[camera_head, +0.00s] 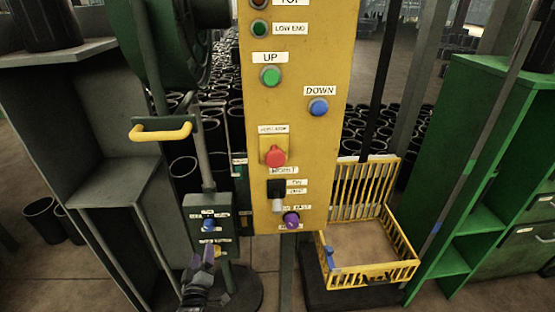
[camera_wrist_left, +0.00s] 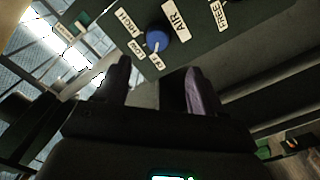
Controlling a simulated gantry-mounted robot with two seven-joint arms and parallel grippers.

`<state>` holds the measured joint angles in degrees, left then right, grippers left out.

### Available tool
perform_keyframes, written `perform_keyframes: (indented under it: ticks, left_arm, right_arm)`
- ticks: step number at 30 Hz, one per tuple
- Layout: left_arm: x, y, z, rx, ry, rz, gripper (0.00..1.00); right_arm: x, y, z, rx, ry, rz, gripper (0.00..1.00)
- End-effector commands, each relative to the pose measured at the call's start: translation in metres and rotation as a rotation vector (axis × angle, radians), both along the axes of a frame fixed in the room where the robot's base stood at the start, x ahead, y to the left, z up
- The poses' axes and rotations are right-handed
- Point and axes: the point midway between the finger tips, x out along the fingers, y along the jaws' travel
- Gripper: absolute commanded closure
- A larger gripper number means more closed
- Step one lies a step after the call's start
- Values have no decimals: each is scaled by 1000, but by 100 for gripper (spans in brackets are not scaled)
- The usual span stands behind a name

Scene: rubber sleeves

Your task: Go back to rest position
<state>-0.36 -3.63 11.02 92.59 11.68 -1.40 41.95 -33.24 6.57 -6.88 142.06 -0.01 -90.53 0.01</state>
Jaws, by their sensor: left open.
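My left gripper (camera_head: 206,262) is at the lower left of the head view, in front of the small grey control box (camera_head: 222,230). In the left wrist view the gripper (camera_wrist_left: 160,85) shows two dark fingers apart with nothing between them. A blue knob (camera_wrist_left: 157,38) with a white mark sits just beyond the fingertips, by labels reading AIR, HIGH, LOW and FREE. It also shows in the head view (camera_head: 209,225) above the gripper. I cannot see my right gripper.
A yellow panel (camera_head: 300,130) with a green UP button (camera_head: 270,76), blue DOWN button (camera_head: 318,107) and red switch (camera_head: 275,156) stands in the middle. A yellow basket (camera_head: 400,272) is at lower right. A yellow handle (camera_head: 160,133), green shelf (camera_head: 465,150) and grey cabinet (camera_head: 95,200) flank it.

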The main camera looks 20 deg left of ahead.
Motion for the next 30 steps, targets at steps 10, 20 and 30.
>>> perform_keyframes:
  ticks: [10, 20, 30]
  left_arm:
    - [-76, -24, 24, 59, 155, -98, 32]
    - [-189, -132, 91, 238, 711, -478, 32]
    - [-280, -174, 127, 508, 1155, -836, 32]
  right_arm:
    - [0, -1, 78, -5, 0, 4, 32]
    - [0, -2, 149, -9, -3, 6, 32]
    - [0, -1, 150, -6, 1, 4, 32]
